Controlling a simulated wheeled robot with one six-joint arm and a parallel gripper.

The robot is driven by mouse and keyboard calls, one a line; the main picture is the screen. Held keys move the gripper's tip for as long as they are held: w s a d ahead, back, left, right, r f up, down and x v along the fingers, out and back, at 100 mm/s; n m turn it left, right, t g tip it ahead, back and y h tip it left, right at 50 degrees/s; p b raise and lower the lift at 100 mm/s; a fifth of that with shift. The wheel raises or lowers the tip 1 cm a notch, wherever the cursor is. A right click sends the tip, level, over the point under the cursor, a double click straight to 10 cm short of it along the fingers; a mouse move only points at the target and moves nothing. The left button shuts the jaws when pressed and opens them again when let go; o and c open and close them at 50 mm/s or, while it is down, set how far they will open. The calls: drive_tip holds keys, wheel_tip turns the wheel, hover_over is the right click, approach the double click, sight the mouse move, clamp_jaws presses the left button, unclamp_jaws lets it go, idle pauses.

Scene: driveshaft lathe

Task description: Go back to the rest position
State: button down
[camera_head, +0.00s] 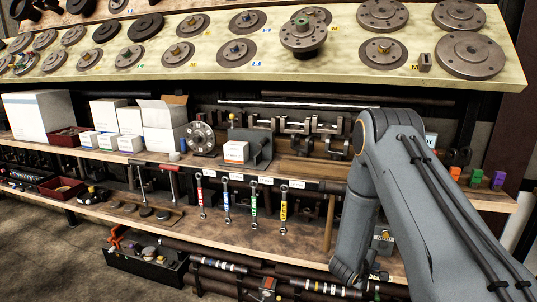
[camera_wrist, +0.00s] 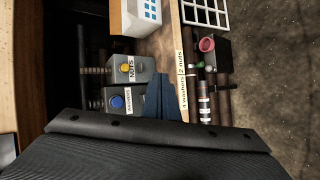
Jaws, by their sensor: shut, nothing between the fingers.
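My grey arm (camera_head: 380,190) fills the right side of the head view, bent at the elbow with its forearm pointing down past the shelf edge. My gripper is not clearly visible there. In the wrist view my gripper (camera_wrist: 163,98) shows as dark bluish fingers, closed together and holding nothing. A black cover on my wrist fills the bottom of that view. Beyond the fingers are a grey bin labelled NUTS (camera_wrist: 130,70) and a grey bin with a blue button-like mark (camera_wrist: 118,102). No contact with them can be made out.
The middle shelf (camera_head: 310,172) holds white boxes (camera_head: 160,124) and crankshaft-like parts, with wrenches (camera_head: 255,205) hanging at its edge. A slanted board (camera_head: 120,72) bears several flanges. Dark shafts (camera_head: 215,262) lie low in front. A white box (camera_wrist: 140,16) and a white grid (camera_wrist: 205,14) show in the wrist view. Floor (camera_head: 45,255) is clear at left.

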drive_tip(key=s+a+r+m+g+y, duration=0.1)
drive_tip(key=s+a+r+m+y, duration=0.1)
drive_tip(key=s+a+r+y, duration=0.4)
drive_tip(key=s+a+r+m+g+y, duration=0.1)
drive_tip(key=s+a+r+m+y, duration=0.15)
drive_tip(key=a+r, duration=0.7)
drive_tip(key=s+a+r+m+g, duration=0.1)
drive_tip(key=s+r, duration=0.3)
drive_tip(key=s, duration=0.7)
drive_tip(key=s+a+r+m+g, duration=0.2)
drive_tip(key=s+r+m+g, duration=0.1)
drive_tip(key=s, duration=0.8)
drive_tip(key=shift+s+r+m+g, duration=0.2)
drive_tip(key=shift+r+m+g, duration=0.15)
drive_tip(key=shift+g, duration=0.15)
drive_tip(key=shift+d, duration=0.15)
